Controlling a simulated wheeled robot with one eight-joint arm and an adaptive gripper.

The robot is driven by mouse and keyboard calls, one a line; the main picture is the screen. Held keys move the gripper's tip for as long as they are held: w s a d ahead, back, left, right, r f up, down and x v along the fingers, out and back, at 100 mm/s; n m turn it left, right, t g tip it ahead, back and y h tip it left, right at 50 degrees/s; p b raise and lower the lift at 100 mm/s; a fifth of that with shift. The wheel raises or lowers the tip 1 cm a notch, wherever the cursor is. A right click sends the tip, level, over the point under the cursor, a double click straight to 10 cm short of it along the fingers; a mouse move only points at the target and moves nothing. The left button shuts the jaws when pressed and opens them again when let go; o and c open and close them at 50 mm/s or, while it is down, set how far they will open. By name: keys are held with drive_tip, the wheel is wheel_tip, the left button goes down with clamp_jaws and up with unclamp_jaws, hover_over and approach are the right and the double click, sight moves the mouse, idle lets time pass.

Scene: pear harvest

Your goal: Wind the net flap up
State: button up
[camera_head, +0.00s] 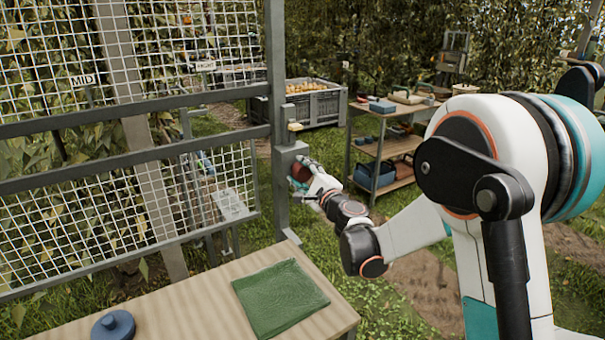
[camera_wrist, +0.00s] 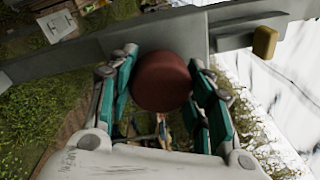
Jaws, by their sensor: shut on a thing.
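The net flap (camera_head: 92,222) is a white mesh panel in a grey frame, at the left in the head view. Another mesh panel (camera_head: 160,50) is above it, with a gap between their grey bars. A dark red round knob (camera_head: 300,173) sits at a grey box (camera_head: 289,156) on the upright post. The knob is large in the middle of the wrist view (camera_wrist: 161,81). My gripper (camera_head: 311,181) is shut on the knob, with teal-padded fingers on both sides of it in the wrist view (camera_wrist: 163,88). Part of the knob is hidden by my fingers in the head view.
A wooden table (camera_head: 190,300) in front carries a green folded cloth (camera_head: 280,298) and a blue round lidded thing (camera_head: 113,325). A small yellow piece (camera_head: 295,127) is on the post above the box. Behind are a shelf (camera_head: 390,150) and a grey fruit crate (camera_head: 315,106).

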drive_tip(key=shift+d, duration=0.15)
drive_tip(key=o, duration=1.1)
drive_tip(key=shift+f, duration=0.1)
drive_tip(key=v, duration=1.2)
